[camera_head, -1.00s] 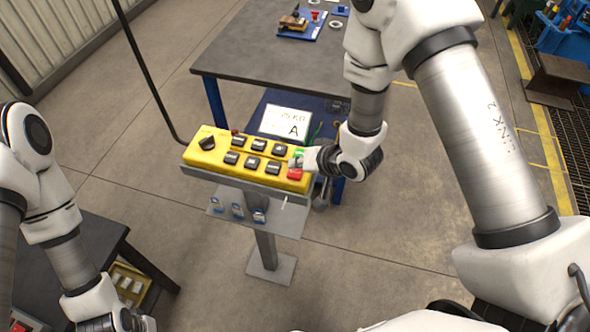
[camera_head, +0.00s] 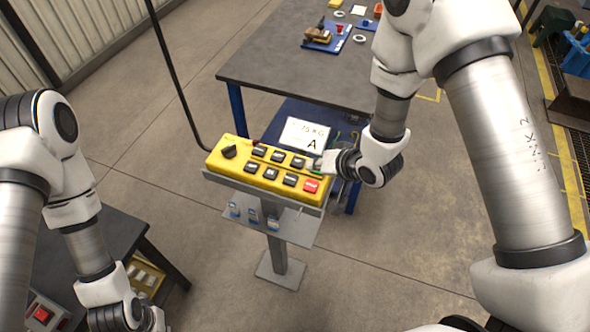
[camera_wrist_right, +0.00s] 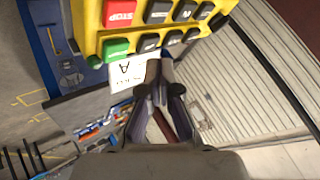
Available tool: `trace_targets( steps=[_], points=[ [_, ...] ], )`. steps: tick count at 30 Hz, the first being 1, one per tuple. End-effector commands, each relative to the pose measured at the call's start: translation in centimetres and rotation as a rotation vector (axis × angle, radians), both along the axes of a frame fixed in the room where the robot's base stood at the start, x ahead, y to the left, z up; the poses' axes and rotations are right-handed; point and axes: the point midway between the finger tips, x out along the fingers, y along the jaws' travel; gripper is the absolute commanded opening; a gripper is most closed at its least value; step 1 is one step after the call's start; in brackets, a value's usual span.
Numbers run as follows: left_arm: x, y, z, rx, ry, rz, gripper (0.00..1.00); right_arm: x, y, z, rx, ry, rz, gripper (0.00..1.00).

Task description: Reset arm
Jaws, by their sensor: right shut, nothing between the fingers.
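My right gripper (camera_head: 325,163) is shut and empty at the right end of the yellow control box (camera_head: 228,168), in front of its upper button row. I cannot tell whether it touches a button. In the right wrist view the shut fingers (camera_wrist_right: 157,72) point toward the box, near its black buttons. The red stop button (camera_wrist_right: 120,12) and green button (camera_wrist_right: 117,47) show there to the left of the fingers. In the head view the red button (camera_head: 311,185) is just below the gripper. My left arm is at the left; its gripper (camera_head: 150,322) is cut by the bottom edge and its fingers are unclear.
The control box stands on a grey post with a foot plate (camera_head: 283,271). A dark worktable (camera_head: 262,68) with blue legs is behind it. A sign marked A (camera_head: 305,136) is beside the gripper. A dark table (camera_head: 122,238) is at lower left. Floor right of the post is clear.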

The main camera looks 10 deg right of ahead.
Motion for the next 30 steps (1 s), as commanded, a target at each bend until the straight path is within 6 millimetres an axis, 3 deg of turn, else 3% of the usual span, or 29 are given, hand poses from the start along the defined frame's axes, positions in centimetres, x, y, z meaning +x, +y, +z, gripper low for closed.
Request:
trace_targets(
  steps=[7, 10, 14, 18, 26, 27, 30],
  points=[
    [0.0, 0.0, 0.0, 0.0, 0.0, 0.0, 0.0, -0.2, -0.1, -0.2, -0.004, 0.004, -0.001, 0.0],
    [0.0, 0.0, 0.0, 0.0, 0.0, 0.0, 0.0, -1.7, -0.9, -2.1, -0.043, 0.046, -0.003, 0.0],
    [0.0, 0.0, 0.0, 0.0, 0.0, 0.0, 0.0, -7.1, -3.3, -7.0, -0.168, 0.178, 0.006, 0.0],
    [0.0, 0.0, 0.0, 0.0, 0.0, 0.0, 0.0, -14.5, -6.0, -11.4, -0.309, 0.351, 0.053, 0.0],
    [0.0, 0.0, 0.0, 0.0, 0.0, 0.0, 0.0, -27.0, -9.4, -15.0, -0.476, 0.647, 0.184, 0.0],
    [0.1, 0.0, -2.4, 0.0, -0.002, 0.0, 0.0, -27.0, -9.5, -17.4, -0.481, 0.648, 0.189, 0.0],
    [-0.1, 0.0, -5.9, 0.0, 0.001, 0.0, 0.0, -26.7, -9.4, -20.8, -0.479, 0.642, 0.188, 0.0]
  ],
)
